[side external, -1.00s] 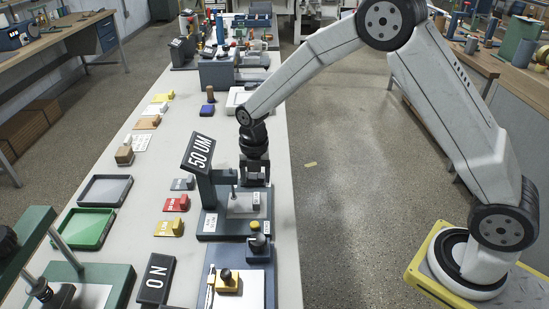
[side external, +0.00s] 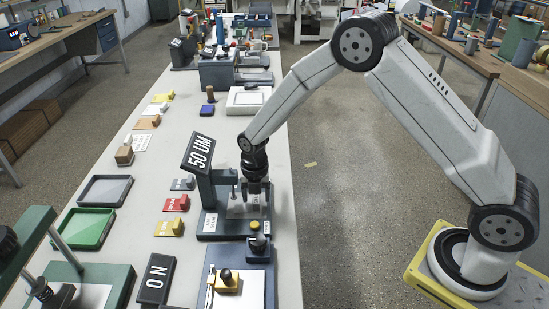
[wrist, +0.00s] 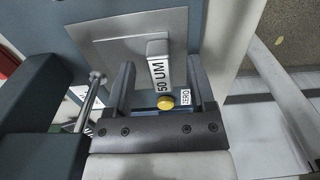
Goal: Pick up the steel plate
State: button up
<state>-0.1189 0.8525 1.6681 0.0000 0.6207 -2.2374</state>
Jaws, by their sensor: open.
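In the wrist view the grey plate (wrist: 122,54) carries an upright block handle (wrist: 158,68) labelled 50 UM. My gripper (side external: 255,200) is low over the plate, pointing down. In the wrist view my gripper (wrist: 160,75) is open, with one finger on each side of the handle and visible gaps. The fingers partly hide the plate and handle in the side view.
A yellow ZERO button (wrist: 167,103) sits close by the fingers. The gauge's metal rod (wrist: 92,95) stands left of them. Grey, red (side external: 175,204) and yellow (side external: 169,227) blocks lie left of the stand. A coater bed (side external: 240,288) is in front.

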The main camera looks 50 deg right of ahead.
jog(key=shift+f, duration=0.15)
jog(key=shift+c, duration=0.2)
grip_shut()
